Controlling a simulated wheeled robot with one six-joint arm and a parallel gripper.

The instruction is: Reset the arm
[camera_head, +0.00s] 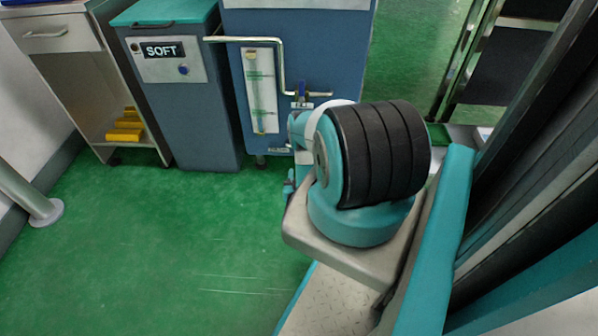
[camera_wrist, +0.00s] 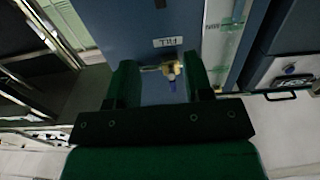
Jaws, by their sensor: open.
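My gripper (camera_wrist: 161,68) is open in the wrist view, with its two dark green fingers apart and nothing held between them. A brass valve with a blue handle (camera_wrist: 174,75) shows in the gap between the fingers; I cannot tell how far beyond them it is. In the head view my folded arm (camera_head: 362,165) stands in the middle, and it hides most of my gripper. The same blue-handled valve (camera_head: 302,93) shows just above the arm, on the brass pipe of a blue cabinet (camera_head: 330,55).
A grey-blue bin marked SOFT (camera_head: 205,125) stands left of the cabinet. A white drawer unit (camera_head: 75,60) with yellow pieces (camera_head: 124,127) on its lower shelf is farther left. A grey post base (camera_head: 46,212) stands at the left edge. The green floor (camera_head: 170,250) between is clear.

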